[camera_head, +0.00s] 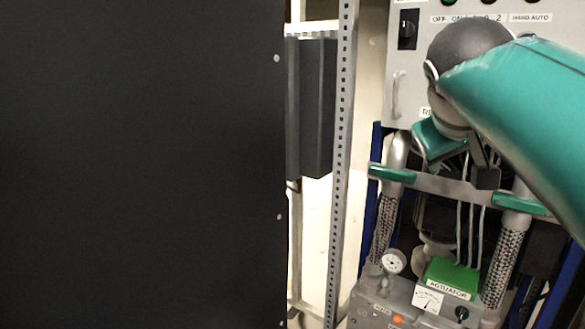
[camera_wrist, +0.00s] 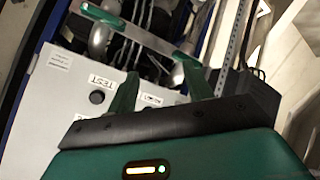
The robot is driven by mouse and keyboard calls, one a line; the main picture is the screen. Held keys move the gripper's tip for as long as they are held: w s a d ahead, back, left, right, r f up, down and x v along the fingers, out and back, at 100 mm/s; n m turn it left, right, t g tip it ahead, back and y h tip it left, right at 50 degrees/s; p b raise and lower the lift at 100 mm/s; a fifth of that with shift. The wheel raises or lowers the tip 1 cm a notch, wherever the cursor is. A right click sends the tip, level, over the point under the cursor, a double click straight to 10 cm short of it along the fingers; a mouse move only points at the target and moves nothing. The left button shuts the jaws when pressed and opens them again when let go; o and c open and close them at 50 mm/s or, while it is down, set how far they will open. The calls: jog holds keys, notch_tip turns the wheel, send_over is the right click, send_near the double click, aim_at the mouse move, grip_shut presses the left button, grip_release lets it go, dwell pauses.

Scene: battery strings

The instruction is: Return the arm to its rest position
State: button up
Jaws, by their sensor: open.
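My gripper (camera_wrist: 160,72) shows in the wrist view with its two green fingers apart and nothing between them. Beyond the fingers is a light panel (camera_wrist: 75,90) with a round black knob and labels. In the head view my teal arm (camera_head: 530,110) reaches in from the right edge, in front of the cabinet. Its dark round joint covers part of the cabinet front. The fingers cannot be made out clearly in the head view.
A large black panel (camera_head: 140,165) fills the left of the head view. A perforated metal post (camera_head: 341,150) stands beside it. The grey cabinet (camera_head: 400,60) has switches. Below are a grey crossbar (camera_head: 440,187), braided hoses, a gauge (camera_head: 394,262) and a green actuator block (camera_head: 450,278).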

jog(key=s+a+f+g+y, duration=0.1)
jog(key=s+a+f, duration=0.2)
jog(key=f, duration=0.7)
jog(key=s+a+f+m+g+y, duration=0.1)
jog(key=s+a+f+y, duration=0.1)
jog(key=s+f, duration=0.5)
jog(key=s+a+f+y, duration=0.2)
jog(key=s+a+f, duration=0.2)
jog(key=f, duration=0.9)
jog(key=shift+s+f+g, duration=0.35)
jog(key=shift+s+g, duration=0.05)
